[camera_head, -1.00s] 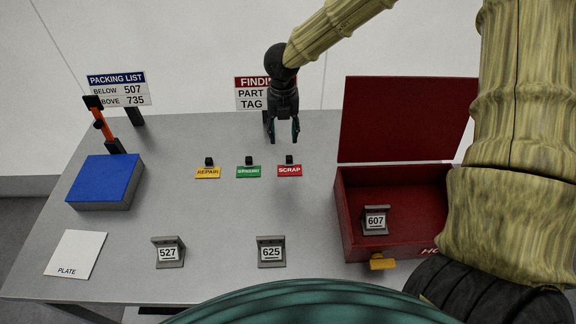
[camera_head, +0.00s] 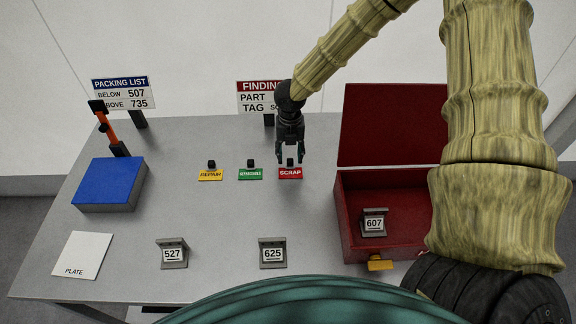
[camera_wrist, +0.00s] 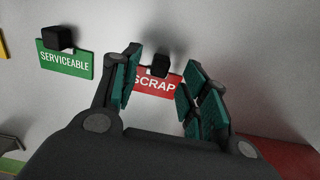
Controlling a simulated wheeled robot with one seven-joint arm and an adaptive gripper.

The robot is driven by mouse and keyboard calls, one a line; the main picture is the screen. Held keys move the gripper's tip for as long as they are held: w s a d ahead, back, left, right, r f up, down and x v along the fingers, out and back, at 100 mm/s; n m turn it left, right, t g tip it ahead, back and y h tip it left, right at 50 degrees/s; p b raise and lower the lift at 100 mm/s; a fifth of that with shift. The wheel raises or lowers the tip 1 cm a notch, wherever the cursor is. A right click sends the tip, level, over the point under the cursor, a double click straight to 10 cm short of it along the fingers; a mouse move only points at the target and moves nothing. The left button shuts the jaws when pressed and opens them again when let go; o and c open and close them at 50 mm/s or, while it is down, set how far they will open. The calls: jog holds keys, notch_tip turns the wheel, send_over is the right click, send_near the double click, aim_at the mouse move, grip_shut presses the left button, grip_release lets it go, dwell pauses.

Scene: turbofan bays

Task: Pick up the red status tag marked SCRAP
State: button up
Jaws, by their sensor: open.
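The red SCRAP tag (camera_head: 290,174) lies flat on the grey table, right of the green tag, with a small black knob at its far edge. My gripper (camera_head: 290,158) is open and empty, just above the tag, with its fingers around the knob in the picture. In the wrist view, the red tag (camera_wrist: 155,84) and its black knob (camera_wrist: 158,65) show between the open teal-padded fingers (camera_wrist: 160,92). The fingers hide part of the tag. I cannot tell whether they touch it.
A green SERVICEABLE tag (camera_wrist: 65,62) and yellow REPAIR tag (camera_head: 210,175) lie to the left. The open red box (camera_head: 385,183) stands close on the right, holding a block marked 607 (camera_head: 374,222). Blocks 527 (camera_head: 173,254) and 625 (camera_head: 272,253) stand in front. A blue block (camera_head: 108,183) is at left.

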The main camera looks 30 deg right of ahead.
aim_at(290, 168)
jog(key=shift+f+p, duration=0.35)
jog(key=shift+f, duration=1)
jog(key=c, duration=1)
